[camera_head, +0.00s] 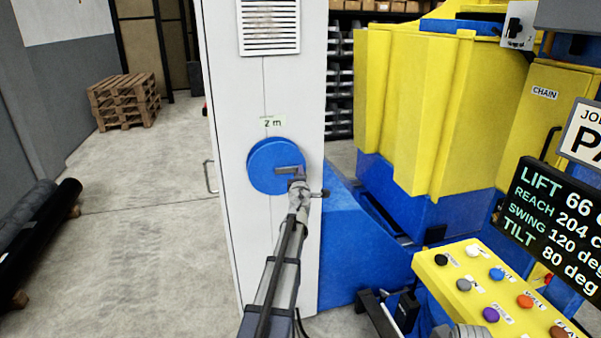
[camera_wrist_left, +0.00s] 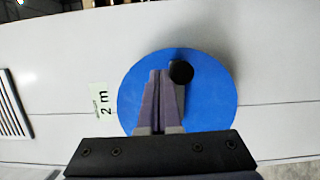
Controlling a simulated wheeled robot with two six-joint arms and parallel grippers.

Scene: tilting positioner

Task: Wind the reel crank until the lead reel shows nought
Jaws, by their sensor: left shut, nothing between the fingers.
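The lead reel is a blue disc (camera_head: 262,160) on the front of a white cabinet, and it fills the middle of the left wrist view (camera_wrist_left: 215,105). A small label (camera_head: 272,122) above it reads "2 m"; it also shows in the left wrist view (camera_wrist_left: 102,108). The crank's black knob (camera_wrist_left: 181,72) stands out from the disc. My left gripper (camera_wrist_left: 161,75) is shut and empty, its fingertips in front of the disc and right beside the knob. Whether they touch it, I cannot tell.
A yellow control panel (camera_head: 450,278) with several coloured buttons stands at lower right. A black display (camera_head: 555,225) reads LIFT, REACH, SWING and TILT. A big yellow and blue machine (camera_head: 420,110) stands behind.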

